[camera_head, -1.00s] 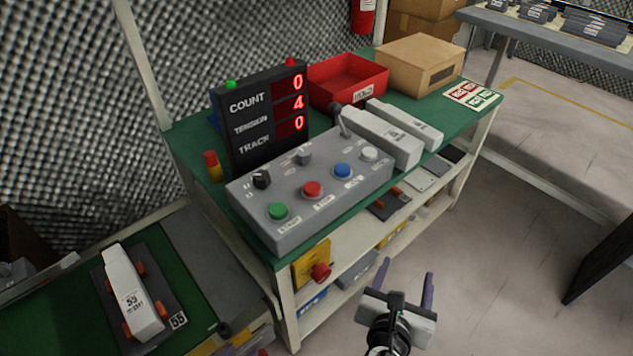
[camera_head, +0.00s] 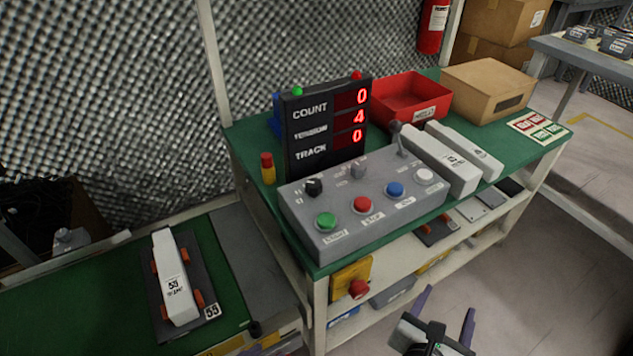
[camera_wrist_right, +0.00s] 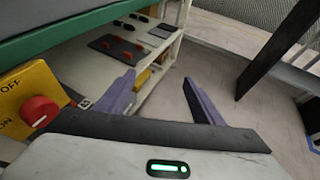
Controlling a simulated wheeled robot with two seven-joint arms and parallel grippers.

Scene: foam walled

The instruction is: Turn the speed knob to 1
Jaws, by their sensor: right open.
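The grey control box (camera_head: 370,213) sits on the green bench top. A black knob (camera_head: 313,187) is at its back left, with small marks beside it. A grey knob (camera_head: 358,170) is right of it; its label is too small to read. Green (camera_head: 326,221), red (camera_head: 362,204), blue (camera_head: 395,189) and white (camera_head: 425,175) buttons line the front, and a lever (camera_head: 401,141) stands at the back right. My right gripper (camera_head: 446,306) is open and empty, low in front of the bench, apart from the box. Its purple fingers also show in the right wrist view (camera_wrist_right: 168,98). My left gripper is not in view.
A display (camera_head: 325,126) reading 0, 4, 0 stands behind the box. White blocks (camera_head: 440,160), a red bin (camera_head: 408,98) and a cardboard box (camera_head: 487,90) are to its right. A yellow switch with red button (camera_head: 352,282) hangs below the bench edge.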

